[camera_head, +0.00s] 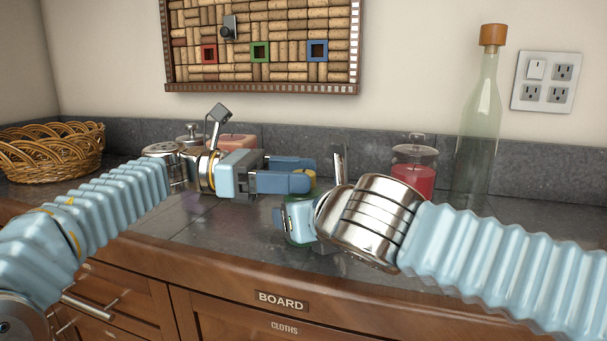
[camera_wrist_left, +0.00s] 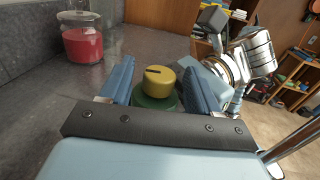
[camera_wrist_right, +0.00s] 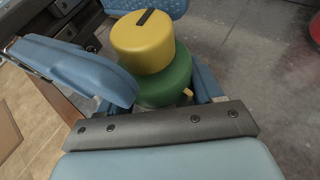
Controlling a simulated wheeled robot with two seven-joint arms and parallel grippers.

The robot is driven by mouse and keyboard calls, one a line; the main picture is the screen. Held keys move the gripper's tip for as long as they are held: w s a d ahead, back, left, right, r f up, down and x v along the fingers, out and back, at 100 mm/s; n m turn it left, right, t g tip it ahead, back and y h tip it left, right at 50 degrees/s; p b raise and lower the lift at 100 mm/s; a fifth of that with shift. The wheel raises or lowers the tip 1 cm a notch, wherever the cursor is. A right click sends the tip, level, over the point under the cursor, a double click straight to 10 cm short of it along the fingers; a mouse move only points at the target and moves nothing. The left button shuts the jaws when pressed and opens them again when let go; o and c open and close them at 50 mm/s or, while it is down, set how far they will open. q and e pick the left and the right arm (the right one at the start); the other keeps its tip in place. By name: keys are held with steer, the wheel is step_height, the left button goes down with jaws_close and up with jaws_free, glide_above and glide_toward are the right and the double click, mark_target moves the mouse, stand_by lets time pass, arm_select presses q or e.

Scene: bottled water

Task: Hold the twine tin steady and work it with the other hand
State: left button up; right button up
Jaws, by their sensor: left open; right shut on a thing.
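The twine tin has a green body (camera_wrist_right: 165,85) and a yellow top (camera_wrist_right: 142,42) with a dark bar mark on it. My right gripper (camera_head: 288,222) is shut on the green body, low at the counter's front. A small yellow nub sticks out of the body's side in the right wrist view. My left gripper (camera_head: 300,180) is open, its fingers on either side of the yellow top, which also shows in the left wrist view (camera_wrist_left: 159,76). I cannot tell whether they touch it. In the head view the grippers hide most of the tin.
A lidded glass jar with red contents (camera_head: 413,180) and a tall corked bottle (camera_head: 478,125) stand at the back right. A wicker basket (camera_head: 50,160) and a pinkish block (camera_head: 232,142) are at the left and back. A cork board (camera_head: 260,75) hangs on the wall.

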arm_select(q)
steer(key=shift+s+d, duration=0.1)
steer(key=shift+d, duration=0.65)
steer(key=c, duration=1)
steer(key=shift+o, duration=0.2)
steer(key=m+g, duration=0.2)
steer(key=g, duration=0.1)
steer(key=shift+y, duration=0.3)
steer(key=shift+m+g+y, duration=0.4)
steer(key=shift+m+g, duration=0.2)
steer(key=shift+g, duration=0.3)
steer(key=o, duration=1)
steer(key=shift+c, duration=0.2)
steer(key=shift+a, duration=0.1)
